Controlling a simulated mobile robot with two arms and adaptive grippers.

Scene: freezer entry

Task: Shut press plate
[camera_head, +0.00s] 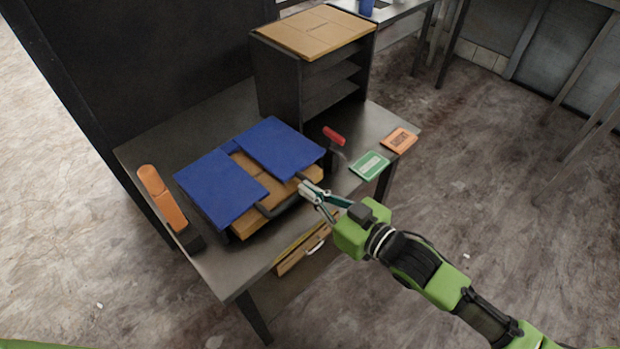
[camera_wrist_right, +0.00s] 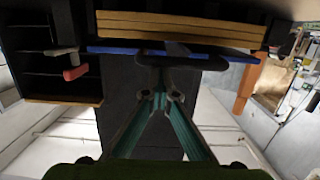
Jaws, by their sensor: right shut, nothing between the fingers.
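The press on the table has two blue plates, a left one (camera_head: 221,187) and a right one (camera_head: 280,147), above a tan layered base (camera_head: 262,214). A dark handle (camera_head: 285,203) juts from the front side of the plates. My right gripper (camera_head: 306,189) is shut and empty at the press's front right edge, close to the handles. In the wrist view, its fingertips (camera_wrist_right: 158,98) meet just by a dark handle (camera_wrist_right: 180,50); I cannot tell whether they touch. A thin blue plate edge (camera_wrist_right: 140,50) and the tan layers (camera_wrist_right: 180,28) show there too. My left gripper is not in view.
A dark shelf unit (camera_head: 277,82) stands behind. The floor at the right is open.

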